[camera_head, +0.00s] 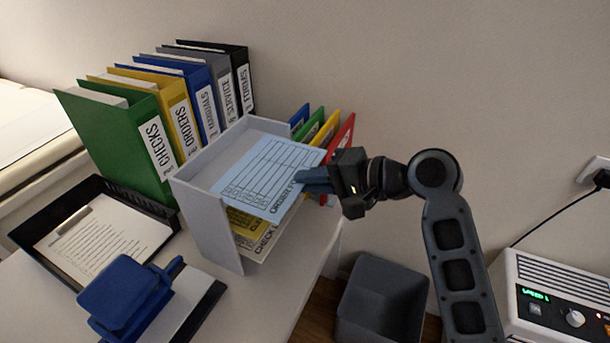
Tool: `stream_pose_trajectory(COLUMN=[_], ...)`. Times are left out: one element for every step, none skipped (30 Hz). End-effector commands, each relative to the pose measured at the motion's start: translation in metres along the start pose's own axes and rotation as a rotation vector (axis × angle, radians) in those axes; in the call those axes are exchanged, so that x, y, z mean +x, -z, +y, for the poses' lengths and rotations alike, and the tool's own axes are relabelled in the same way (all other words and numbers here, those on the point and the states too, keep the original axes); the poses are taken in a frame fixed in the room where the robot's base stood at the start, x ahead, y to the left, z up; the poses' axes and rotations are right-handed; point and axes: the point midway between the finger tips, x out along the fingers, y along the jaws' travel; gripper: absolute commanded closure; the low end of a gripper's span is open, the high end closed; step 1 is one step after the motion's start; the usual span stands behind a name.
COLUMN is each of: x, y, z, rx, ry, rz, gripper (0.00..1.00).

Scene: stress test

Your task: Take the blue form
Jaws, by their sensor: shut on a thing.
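The blue form (262,172) is a light blue sheet with a printed table and the words "ORDER F..." along its near edge. It lies tilted at the top of the grey paper sorter (213,226). My gripper (318,181) comes in from the right and is shut on the form's right edge, its fingers covering part of the sheet and its print. A yellow form (250,221) and a pale sheet (270,243) marked "CHECK..." show lower in the sorter, below the blue form.
Binders (125,143) stand in a row behind and left of the sorter. Coloured folders (325,130) stand close behind my gripper. A black tray (60,217) and a blue hole punch (125,295) sit front left. A grey bin (380,300) and a device (555,295) stand right.

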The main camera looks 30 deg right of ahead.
Motion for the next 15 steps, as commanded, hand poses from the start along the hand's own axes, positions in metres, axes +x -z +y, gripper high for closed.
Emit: stream_pose_trajectory(x=[-0.001,-0.001,-0.003,-0.005,-0.007,-0.011,-0.015,-0.018,-0.022,-0.026,-0.029,-0.033,-0.036,-0.039,-0.044], y=[0.0,0.0,0.0,0.0,0.0,0.0,0.0,0.0,0.0,0.0,0.0,0.0,0.0,0.0,0.0], z=[0.001,0.001,0.001,0.001,0.002,0.002,0.002,0.003,0.004,0.004,0.005,0.006,0.007,0.007,0.009], rx=[0.002,0.002,0.003,0.003,0.004,0.004,0.003,0.003,0.004,0.004,0.004,0.003,0.003,0.004,0.004], ry=[-0.002,-0.002,-0.002,-0.002,-0.002,-0.002,-0.002,-0.002,-0.002,-0.002,-0.002,-0.002,-0.002,-0.001,-0.002], rz=[0.0,0.0,0.0,0.001,0.001,0.002,0.002,0.001,0.001,0.001,0.001,0.001,0.002,0.002,0.001], gripper=[1.0,1.0,1.0,1.0,1.0,1.0,1.0,1.0,1.0,1.0,1.0,1.0,1.0,1.0,1.0])
